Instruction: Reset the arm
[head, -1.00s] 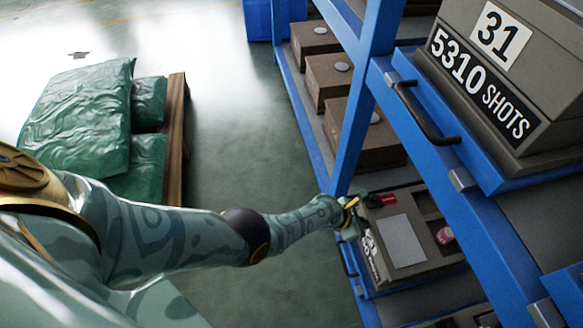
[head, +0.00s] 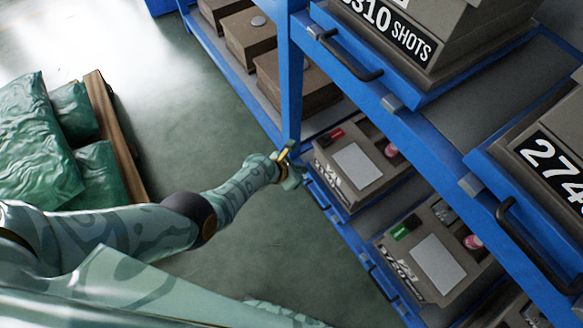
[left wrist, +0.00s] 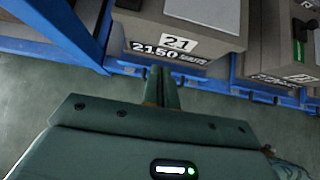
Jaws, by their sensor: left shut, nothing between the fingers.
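My left gripper (head: 288,160) is shut and empty at the end of my outstretched left arm. It hangs in the aisle in front of the blue rack, apart from the nearest grey-brown box (head: 328,177) with a red switch. In the left wrist view the closed fingers (left wrist: 160,88) point toward the box marked 21 and 2150 (left wrist: 205,38). A gap seems to lie between the fingertips and that box. My right gripper is not in view.
The blue rack (head: 291,90) fills the right side, with a handle (head: 345,57) on an upper tray. A second box (head: 438,255) with a green switch sits lower right. Green sacks (head: 35,140) lie on a wooden pallet (head: 118,135) at left. The floor (head: 190,130) between is clear.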

